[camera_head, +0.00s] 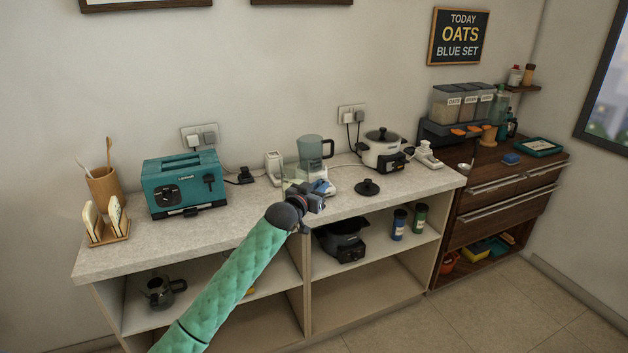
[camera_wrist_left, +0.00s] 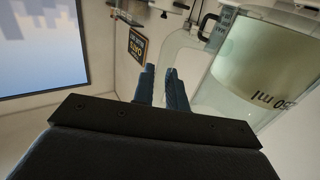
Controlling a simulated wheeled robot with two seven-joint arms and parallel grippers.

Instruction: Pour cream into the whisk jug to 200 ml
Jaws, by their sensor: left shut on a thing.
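My left gripper (camera_head: 318,197) is over the counter's front edge, near the middle. In the left wrist view its two fingers (camera_wrist_left: 163,88) are closed together on the curved clear handle (camera_wrist_left: 174,52) of a see-through jug (camera_wrist_left: 219,98). That jug has a volume marking ending in "50 ml" and pale, cream-coloured contents (camera_wrist_left: 250,52). In the head view only a little of a clear vessel (camera_head: 289,184) shows behind the gripper. I cannot tell from its look whether the held jug is the whisk jug or the cream's own jug. My right gripper is not in view.
A blender-like clear jug (camera_head: 311,150) with a black handle stands behind the gripper. A teal toaster (camera_head: 185,185) stands left, a white cooker (camera_head: 382,153) right.

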